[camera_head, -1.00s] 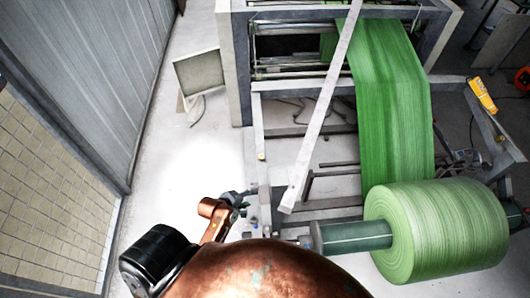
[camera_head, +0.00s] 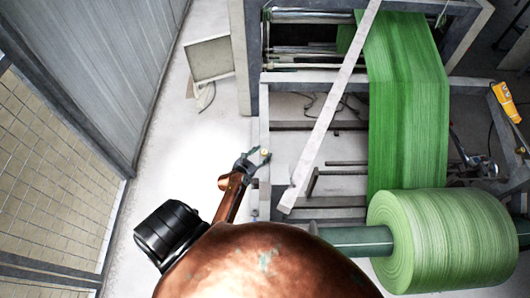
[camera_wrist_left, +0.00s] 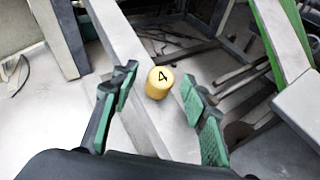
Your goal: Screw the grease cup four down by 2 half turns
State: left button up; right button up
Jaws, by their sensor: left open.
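The grease cup four (camera_wrist_left: 159,83) is a small yellow cylinder with a black 4 on its top. It stands on a narrow grey frame beam (camera_wrist_left: 142,128). In the head view the cup (camera_head: 264,152) is a small yellow spot at my left gripper's tip. My left gripper (camera_wrist_left: 157,86) is open, with green-padded fingers on either side of the cup and visible gaps to it. In the head view this gripper (camera_head: 252,160) is at the frame's left side beam. My right gripper is not in view.
A large green roll (camera_head: 445,238) on a shaft and a green fabric web (camera_head: 408,105) lie to the right. A pale diagonal bar (camera_head: 331,105) crosses the frame near my left gripper. A yellow device (camera_head: 506,102) hangs at the far right.

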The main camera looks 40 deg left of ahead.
pick_arm(q)
jog(key=shift+x, duration=1.05)
grip_shut()
